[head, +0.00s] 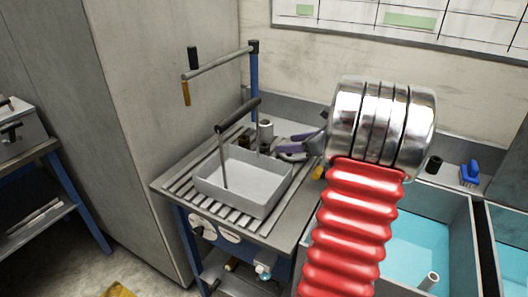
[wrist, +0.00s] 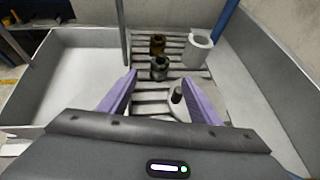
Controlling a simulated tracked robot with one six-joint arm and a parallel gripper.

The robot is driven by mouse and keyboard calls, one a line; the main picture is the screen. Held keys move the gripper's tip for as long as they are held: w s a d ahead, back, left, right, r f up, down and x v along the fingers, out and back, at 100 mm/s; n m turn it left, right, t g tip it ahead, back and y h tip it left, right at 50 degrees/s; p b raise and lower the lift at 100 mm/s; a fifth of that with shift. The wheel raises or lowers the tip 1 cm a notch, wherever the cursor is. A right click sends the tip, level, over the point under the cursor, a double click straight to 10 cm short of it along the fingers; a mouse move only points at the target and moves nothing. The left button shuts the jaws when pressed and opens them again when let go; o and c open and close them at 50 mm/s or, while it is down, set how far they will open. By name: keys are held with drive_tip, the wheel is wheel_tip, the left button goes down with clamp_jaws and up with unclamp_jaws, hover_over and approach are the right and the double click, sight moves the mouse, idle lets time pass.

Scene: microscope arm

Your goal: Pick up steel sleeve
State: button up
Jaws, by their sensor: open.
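The steel sleeve (head: 265,131) looks like the pale grey hollow cylinder standing upright on the slatted bench top, behind the grey tray. In the wrist view the sleeve (wrist: 198,48) stands at upper right, its open top showing. My gripper (head: 284,150) is at the right of the bench in the head view, pointing left. In the wrist view my gripper (wrist: 160,85) has its purple fingers spread, with nothing held between them. The sleeve is beyond the fingertips and to the right, apart from them.
A dark green piece (wrist: 160,68) and a brass-coloured piece (wrist: 157,43) stand left of the sleeve. The grey tray (head: 209,194) is close by, with a dark-handled lever (head: 238,115) above it. A basin with blue liquid (head: 418,238) lies to the right.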

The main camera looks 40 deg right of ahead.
sight(266, 146)
drive_tip(key=shift+x, duration=4.25)
drive_tip(key=shift+x, duration=2.65)
drive_tip(key=shift+s+f, duration=0.1)
drive_tip(key=shift+c, duration=0.4)
drive_tip(key=c, duration=1.3)
wheel_tip(266, 146, up, 10)
drive_tip(key=shift+r, duration=0.1)
